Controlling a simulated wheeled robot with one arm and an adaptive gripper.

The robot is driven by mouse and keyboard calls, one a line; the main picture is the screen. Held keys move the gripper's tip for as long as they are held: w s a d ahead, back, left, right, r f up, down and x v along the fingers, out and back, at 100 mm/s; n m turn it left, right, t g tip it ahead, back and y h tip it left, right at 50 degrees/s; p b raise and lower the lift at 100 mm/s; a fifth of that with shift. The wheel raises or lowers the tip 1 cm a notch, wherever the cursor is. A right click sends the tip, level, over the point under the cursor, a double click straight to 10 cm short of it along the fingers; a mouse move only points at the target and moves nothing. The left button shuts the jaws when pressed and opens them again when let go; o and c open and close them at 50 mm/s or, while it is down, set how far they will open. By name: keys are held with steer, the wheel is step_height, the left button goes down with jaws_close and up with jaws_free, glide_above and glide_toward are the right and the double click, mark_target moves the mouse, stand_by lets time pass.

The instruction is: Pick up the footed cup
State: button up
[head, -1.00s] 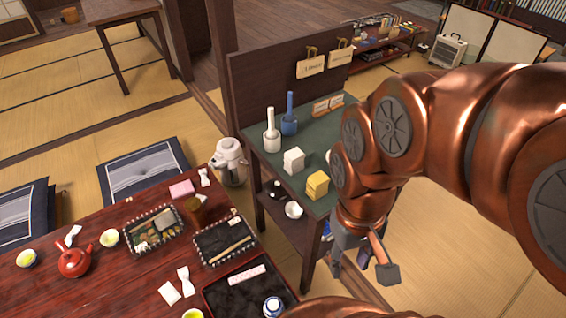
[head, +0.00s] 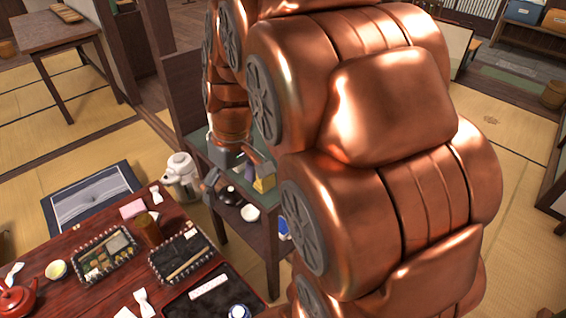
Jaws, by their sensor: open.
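I cannot tell for certain which piece is the footed cup. A blue and white vessel (head: 284,230) is on the same stand, mostly hidden behind my arm. Another blue and white cup (head: 238,312) is cut off at the bottom edge, on the black tray (head: 190,310). My gripper (head: 236,182) is open, pointing down at the stand's front, above and left of the white cup in the picture. It appears empty.
The stand's green top (head: 203,150) is largely covered by my arm; a yellow box (head: 264,184) shows behind the gripper. The red table (head: 75,258) holds bento trays, a brown tumbler (head: 149,230) and a teapot (head: 14,299).

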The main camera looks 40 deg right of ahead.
steer(key=w+d+f+t+b, duration=0.1)
steer(key=w+d+f+b, duration=0.2)
steer(key=d, duration=0.7)
steer(key=w+d+f+n+t+b, duration=0.1)
steer(key=w+d+f+b, duration=0.2)
steer(key=d, duration=0.7)
steer(key=w+d+f+t+b, duration=0.2)
steer(key=w+d, duration=0.3)
steer(key=d, duration=0.6)
steer(key=shift+f+n+h+b, duration=0.3)
steer(key=shift+f+h+b, duration=0.1)
steer(key=shift+f+b, duration=0.25)
steer(key=shift+a+x, duration=0.15)
steer(key=shift+x, duration=1.8)
steer(key=shift+a+x, duration=0.2)
steer(key=shift+x, duration=1.7)
steer(key=shift+w+r, duration=0.15)
steer(key=c, duration=1)
steer(key=shift+o, duration=0.2)
steer(key=shift+r, duration=0.1)
